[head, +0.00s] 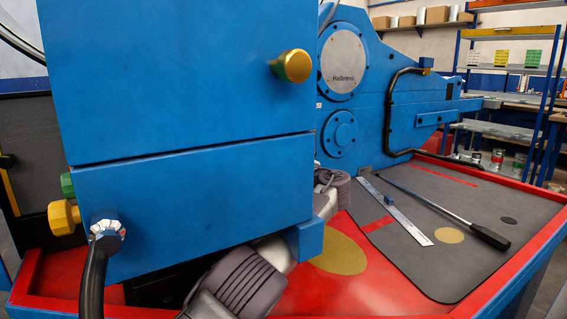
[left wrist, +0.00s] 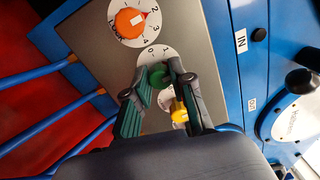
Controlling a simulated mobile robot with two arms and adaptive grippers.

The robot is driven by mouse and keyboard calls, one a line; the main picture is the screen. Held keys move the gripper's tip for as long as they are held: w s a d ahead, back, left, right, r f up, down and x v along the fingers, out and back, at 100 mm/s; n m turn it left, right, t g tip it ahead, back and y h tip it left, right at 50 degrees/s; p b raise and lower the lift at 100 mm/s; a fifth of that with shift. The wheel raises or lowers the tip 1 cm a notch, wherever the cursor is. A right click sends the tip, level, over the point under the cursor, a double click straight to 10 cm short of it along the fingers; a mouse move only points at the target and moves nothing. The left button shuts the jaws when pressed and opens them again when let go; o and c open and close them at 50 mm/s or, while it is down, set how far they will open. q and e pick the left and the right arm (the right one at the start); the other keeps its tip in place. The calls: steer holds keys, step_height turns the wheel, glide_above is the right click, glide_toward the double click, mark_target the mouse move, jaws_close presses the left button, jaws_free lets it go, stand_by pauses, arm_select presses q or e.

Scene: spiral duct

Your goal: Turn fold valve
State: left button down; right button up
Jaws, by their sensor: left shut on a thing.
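A grey panel (left wrist: 82,18) with dials fills the middle of the left wrist view. My left gripper (left wrist: 159,72) has its two teal-padded fingers around a small green knob (left wrist: 157,76) on a white numbered dial (left wrist: 148,54). It is shut on that knob. A yellow knob (left wrist: 179,112) lies just past it, close to the right finger. A larger orange knob (left wrist: 129,22) sits on another numbered dial above. In the head view, a green knob (head: 67,185) and a yellow knob (head: 62,217) stick out past the blue cabinet's left edge. The cabinet hides my left gripper there. My right gripper is out of view.
The blue cabinet (head: 185,90) with a gold knob (head: 292,66) blocks much of the head view. A black hose (head: 95,270) rises at lower left. A ruler (head: 398,211) and a long black-handled tool (head: 490,237) lie on the dark mat (head: 400,255). Blue hoses (left wrist: 40,72) run left of the panel.

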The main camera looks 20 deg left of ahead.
arm_select(q)
steer(key=shift+f, duration=0.1)
steer(key=c, duration=1)
jaws_free()
